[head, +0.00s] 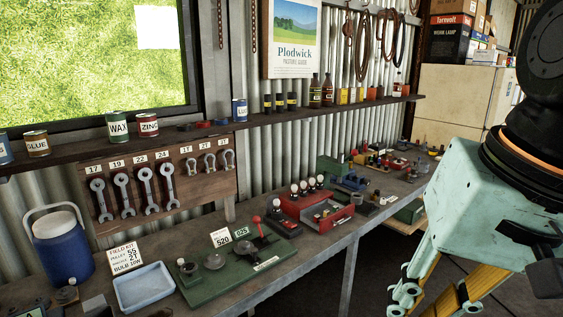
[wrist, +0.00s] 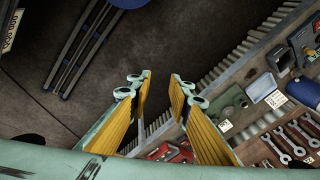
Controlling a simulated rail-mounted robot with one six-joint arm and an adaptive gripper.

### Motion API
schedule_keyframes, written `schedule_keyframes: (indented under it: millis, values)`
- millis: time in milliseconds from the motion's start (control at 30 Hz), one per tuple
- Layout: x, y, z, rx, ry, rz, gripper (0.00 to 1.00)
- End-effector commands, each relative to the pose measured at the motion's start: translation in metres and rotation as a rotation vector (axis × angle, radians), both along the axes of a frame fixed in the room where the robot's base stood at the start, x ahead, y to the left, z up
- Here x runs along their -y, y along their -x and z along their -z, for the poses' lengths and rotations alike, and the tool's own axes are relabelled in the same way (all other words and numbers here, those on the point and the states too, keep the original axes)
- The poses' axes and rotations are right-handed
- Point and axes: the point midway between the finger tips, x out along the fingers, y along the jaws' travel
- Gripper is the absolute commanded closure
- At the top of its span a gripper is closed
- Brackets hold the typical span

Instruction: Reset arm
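My gripper (wrist: 160,85) shows in the wrist view with its two yellow-padded fingers spread apart and nothing between them. It is tilted, with the dark floor beyond the fingertips and the workbench to the right. In the head view my pale green arm fills the right side, and the fingers (head: 425,292) hang at the bottom right, in front of the bench. They are clear of the bench's objects.
The workbench (head: 335,236) holds a blue tray (head: 145,288), a green board (head: 235,270), a red box (head: 318,211) and a blue cooler (head: 60,246). Wrenches (head: 146,190) hang behind. A shelf (head: 290,116) carries cans and bottles. A blue-topped stool (wrist: 130,3) stands on the floor (wrist: 190,40).

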Motion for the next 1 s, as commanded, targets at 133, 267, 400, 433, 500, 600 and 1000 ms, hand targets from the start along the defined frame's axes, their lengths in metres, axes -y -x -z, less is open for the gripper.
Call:
schedule_keyframes:
  millis: [133, 267, 400, 433, 500, 600, 1000]
  values:
    - [0.011, 0.016, -0.001, 0.044, 0.069, -0.09, 0.81]
    - [0.02, 0.027, -0.001, 0.076, 0.127, -0.162, 0.81]
    - [0.027, 0.035, -0.001, 0.1, 0.173, -0.218, 0.81]
    - [0.028, 0.037, -0.001, 0.103, 0.179, -0.228, 0.81]
    - [0.03, 0.039, -0.001, 0.109, 0.193, -0.242, 0.81]
    - [0.032, 0.041, -0.001, 0.113, 0.203, -0.254, 0.81]
    - [0.032, 0.041, -0.001, 0.114, 0.204, -0.256, 0.81]
